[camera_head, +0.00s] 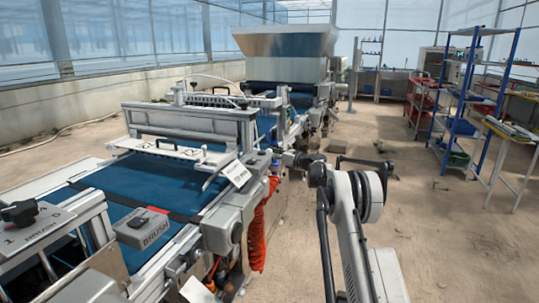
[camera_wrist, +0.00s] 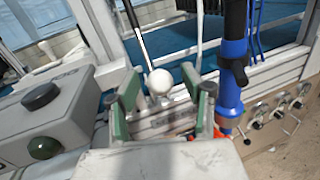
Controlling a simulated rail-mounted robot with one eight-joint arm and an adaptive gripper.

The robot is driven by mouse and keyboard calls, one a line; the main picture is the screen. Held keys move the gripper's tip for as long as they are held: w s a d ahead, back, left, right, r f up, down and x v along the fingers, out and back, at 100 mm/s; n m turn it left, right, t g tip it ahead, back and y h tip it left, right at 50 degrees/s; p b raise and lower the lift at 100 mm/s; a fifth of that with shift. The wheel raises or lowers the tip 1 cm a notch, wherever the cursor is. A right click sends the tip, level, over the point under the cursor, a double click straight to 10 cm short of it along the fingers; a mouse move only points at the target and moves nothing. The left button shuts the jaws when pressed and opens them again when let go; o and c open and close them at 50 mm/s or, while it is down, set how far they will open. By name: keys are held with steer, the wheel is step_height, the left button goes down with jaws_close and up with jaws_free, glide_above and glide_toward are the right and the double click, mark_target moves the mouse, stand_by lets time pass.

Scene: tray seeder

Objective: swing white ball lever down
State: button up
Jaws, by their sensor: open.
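The white ball (camera_wrist: 159,82) sits at the lower end of a thin dark rod (camera_wrist: 138,32) in the wrist view. My gripper (camera_wrist: 165,76) is open, with one green-padded finger on each side of the ball. The ball appears between the fingers, with visible gaps on both sides; I cannot tell its exact depth between them. In the head view my gripper (camera_head: 290,159) is small beside the machine's right side, and the white ball cannot be made out there.
A blue upright cylinder (camera_wrist: 234,65) stands close right of my gripper in the wrist view. A grey box with a dark knob (camera_wrist: 40,96) is at left. The blue belt (camera_head: 140,190) runs along the machine. Open floor (camera_head: 430,220) lies right of my arm, before a blue shelf rack (camera_head: 462,105).

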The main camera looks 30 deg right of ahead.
steer(key=shift+w+a, duration=0.1)
steer(key=shift+w, duration=0.05)
jaws_close()
steer(key=shift+a+r, duration=0.1)
stand_by(0.3)
